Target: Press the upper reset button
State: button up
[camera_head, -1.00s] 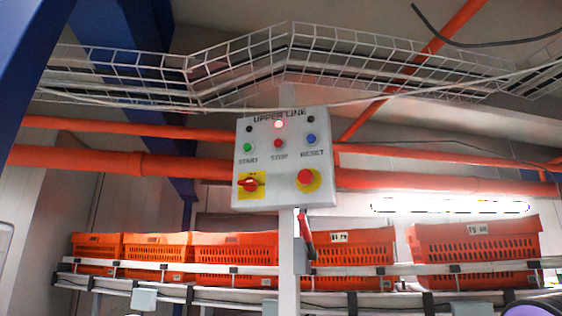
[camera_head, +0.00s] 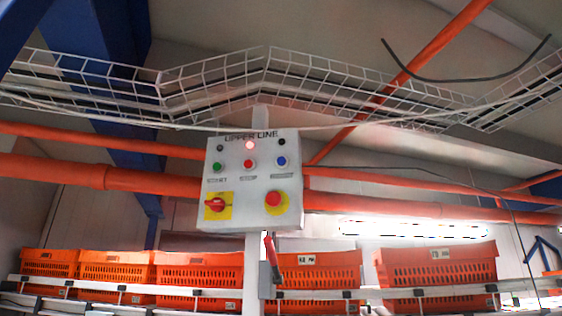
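A light grey control box (camera_head: 232,193) marked "UPPER LINE" is mounted on a white post near the middle of the head view. Its blue reset button (camera_head: 282,161) is at the right of the button row. A red stop button (camera_head: 249,164) and a green start button (camera_head: 217,167) are to its left. A red lamp (camera_head: 250,145) is lit above the stop button. Below are a red rotary switch on a yellow plate (camera_head: 218,205) and a red mushroom button on yellow (camera_head: 274,200). My gripper is not in view.
Orange totes (camera_head: 435,267) stand in a row on a rail conveyor (camera_head: 330,294) behind the post. A red-handled lever (camera_head: 271,252) is on the post below the box. A wire cable tray (camera_head: 300,80) and orange pipes (camera_head: 80,171) run overhead and behind.

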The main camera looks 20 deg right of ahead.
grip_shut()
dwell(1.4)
